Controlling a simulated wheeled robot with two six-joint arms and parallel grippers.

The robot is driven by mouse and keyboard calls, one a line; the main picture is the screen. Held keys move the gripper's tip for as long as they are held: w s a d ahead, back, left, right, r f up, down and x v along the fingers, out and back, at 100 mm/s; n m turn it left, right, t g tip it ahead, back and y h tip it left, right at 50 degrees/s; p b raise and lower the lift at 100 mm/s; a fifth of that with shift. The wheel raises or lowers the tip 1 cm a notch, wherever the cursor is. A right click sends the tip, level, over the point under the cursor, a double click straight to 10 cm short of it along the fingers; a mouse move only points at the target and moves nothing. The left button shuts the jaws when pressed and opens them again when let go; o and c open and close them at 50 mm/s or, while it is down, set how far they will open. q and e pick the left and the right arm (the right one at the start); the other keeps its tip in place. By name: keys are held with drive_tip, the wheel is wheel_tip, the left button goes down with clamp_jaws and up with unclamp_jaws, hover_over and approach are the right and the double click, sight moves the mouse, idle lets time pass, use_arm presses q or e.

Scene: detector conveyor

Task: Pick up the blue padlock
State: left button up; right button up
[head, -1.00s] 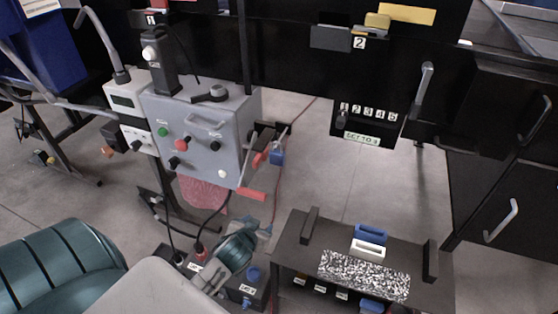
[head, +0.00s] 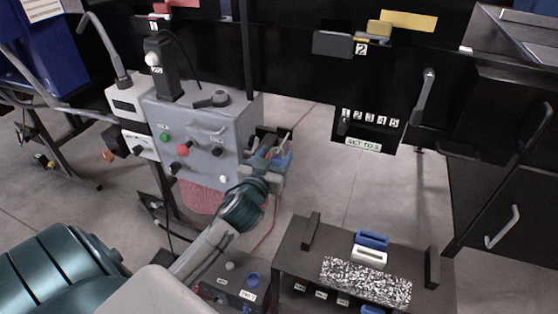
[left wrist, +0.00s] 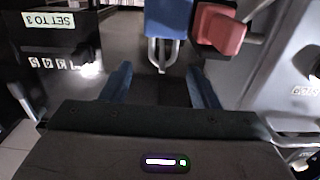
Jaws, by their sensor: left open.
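The blue padlock (left wrist: 167,20) shows at the top of the left wrist view, with its metal shackle (left wrist: 160,58) below it in the picture. It lies ahead of the gap between my left fingers, apart from both. My left gripper (left wrist: 161,85) is open with nothing between its fingers. In the head view my left gripper (head: 272,163) is at the right side of the grey control box and largely hides the padlock there. My right gripper is in neither view.
A red block-like part (left wrist: 220,28) is close beside the padlock. The grey control box (head: 203,135) stands left of my gripper. A numbered selector panel (head: 365,128) hangs to the right. A low dark table (head: 300,262) stands at front right, with bare floor behind it.

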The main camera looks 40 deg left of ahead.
use_arm(q)
drive_tip(key=shift+p+x, duration=0.75)
drive_tip(key=shift+x, duration=2.15)
drive_tip(key=shift+s+a+f, duration=0.1)
drive_tip(key=shift+f, duration=0.05)
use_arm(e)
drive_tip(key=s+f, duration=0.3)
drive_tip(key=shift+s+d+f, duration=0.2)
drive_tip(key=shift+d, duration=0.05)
use_arm(q)
drive_tip(key=shift+c, duration=0.2)
clamp_jaws()
